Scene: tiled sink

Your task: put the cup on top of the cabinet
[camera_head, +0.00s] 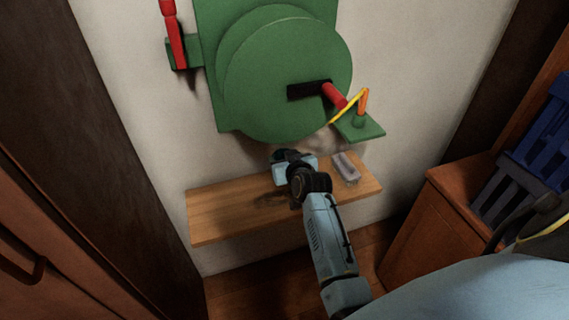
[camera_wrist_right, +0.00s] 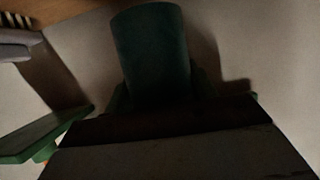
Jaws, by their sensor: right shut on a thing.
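A dark green cylinder that looks like the cup (camera_wrist_right: 152,50) stands out in the right wrist view between the fingers of my right gripper (camera_wrist_right: 163,88). The gripper is shut on it. In the head view my right gripper (camera_head: 284,157) is over the back of the wooden shelf, just below the green wall panel; I cannot make out the cup there. A low brown cabinet (camera_head: 425,225) stands at the right, with part of its top bare. My left gripper is not in view.
A grey block-like object (camera_head: 346,168) lies on the wooden shelf (camera_head: 222,215). The green wall panel (camera_head: 270,65) has a disc and red levers. Dark blue slatted crates (camera_head: 530,140) stand at the right. Dark brown furniture with a handle (camera_head: 28,270) borders the left.

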